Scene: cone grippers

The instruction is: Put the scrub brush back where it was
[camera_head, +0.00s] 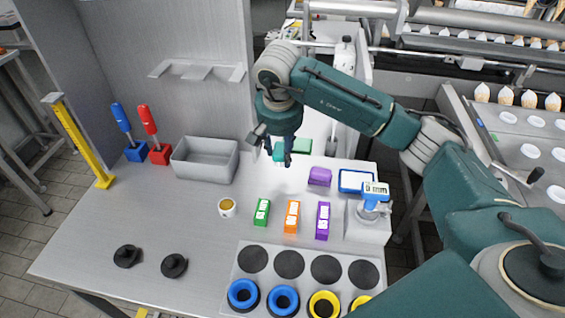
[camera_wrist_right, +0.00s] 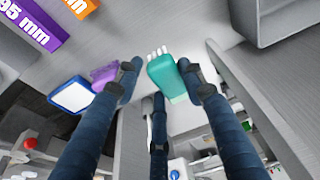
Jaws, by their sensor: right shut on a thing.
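The scrub brush is teal with white bristles and sits between the fingers of my right gripper (camera_wrist_right: 165,90) in the right wrist view (camera_wrist_right: 164,74). The gripper is shut on it. In the head view my right gripper (camera_head: 274,146) is at the far edge of the table, with the teal brush (camera_head: 301,146) at its fingers and partly hidden by them. I cannot tell whether the brush touches the table. My left gripper is not in view.
A purple block (camera_head: 320,176) and a blue-rimmed tray (camera_head: 356,181) lie to the right, beside a scale (camera_head: 369,215). A grey bin (camera_head: 205,160) stands left. Green, orange and purple labelled blocks (camera_head: 292,217) stand nearer. A wall rack (camera_head: 197,71) is behind.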

